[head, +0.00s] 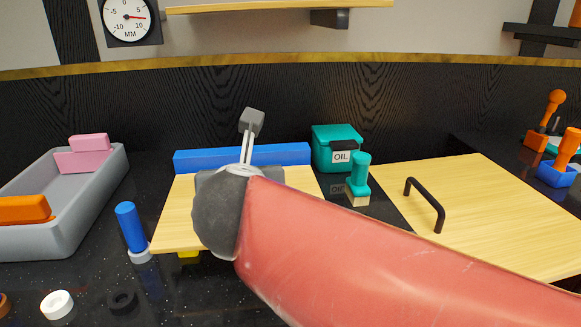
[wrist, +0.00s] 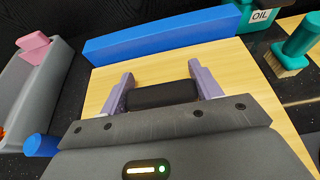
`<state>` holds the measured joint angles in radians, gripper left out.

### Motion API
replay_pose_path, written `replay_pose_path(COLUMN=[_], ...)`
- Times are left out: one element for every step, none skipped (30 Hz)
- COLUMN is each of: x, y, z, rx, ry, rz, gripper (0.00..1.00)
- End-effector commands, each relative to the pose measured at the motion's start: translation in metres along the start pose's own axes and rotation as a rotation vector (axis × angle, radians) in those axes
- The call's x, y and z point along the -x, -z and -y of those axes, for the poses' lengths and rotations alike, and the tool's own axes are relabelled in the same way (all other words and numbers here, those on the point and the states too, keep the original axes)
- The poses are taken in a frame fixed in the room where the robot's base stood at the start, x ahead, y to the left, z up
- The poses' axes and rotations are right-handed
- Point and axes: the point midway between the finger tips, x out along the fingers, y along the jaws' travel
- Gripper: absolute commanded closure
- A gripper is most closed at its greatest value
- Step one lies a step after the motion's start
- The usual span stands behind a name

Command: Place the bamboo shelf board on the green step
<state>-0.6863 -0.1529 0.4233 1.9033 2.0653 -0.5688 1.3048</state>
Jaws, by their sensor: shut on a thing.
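The bamboo board (head: 178,208) is a pale wooden panel lying roughly level in front of a blue bar; it also shows in the wrist view (wrist: 215,65). My gripper (wrist: 162,95) is over this board, its two purple fingers shut on a black handle (wrist: 162,94) on the board's top. In the head view my arm hides the handle and the fingertips. A small yellow piece (head: 188,254) shows under the board's front edge. I see no green step; the area under the board is hidden.
The blue bar (head: 200,161) runs along the board's back edge. A teal OIL box (head: 336,137) and teal-handled brush (head: 358,177) stand right. A grey bin (head: 88,205) and blue cylinder (head: 130,227) stand left. Another pale board (head: 480,215) with a black handle lies right.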

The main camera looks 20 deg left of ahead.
Motion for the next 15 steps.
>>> replay_pose_path(x=[-0.0004,-0.0005,-0.0005,-0.0004,-0.0004,-0.0004,-0.0004,-0.0005,-0.0009,-0.0013,-0.0018,-0.0021,-0.0017,-0.0017,-0.0017], y=[0.0015,0.0018,0.0018,0.0016,0.0015,0.0015,0.0015,0.0017,0.0025,0.0036,0.0048,0.0055,0.0046,0.0045,0.0045], z=[-0.0002,-0.0004,-0.0005,-0.0005,-0.0005,-0.0006,-0.0006,-0.0006,-0.0005,-0.0005,-0.0005,-0.0005,-0.0006,-0.0006,-0.0006], rx=[0.001,0.0,-0.001,-0.001,-0.001,-0.001,-0.001,0.0,0.0,0.0,0.0,0.0,0.0,0.0,0.0], ry=[-0.001,-0.002,-0.002,-0.002,-0.002,-0.002,-0.002,-0.002,-0.002,-0.002,-0.002,-0.002,-0.002,-0.002,-0.002], rz=[0.0,0.001,0.001,0.002,0.001,0.001,0.001,0.001,0.001,0.001,0.001,0.0,0.0,0.0,0.0], gripper=[0.65,0.65,0.65,0.65,0.65,0.65,0.65,0.65,0.65,0.65,0.65,0.35,0.31,0.27,0.22])
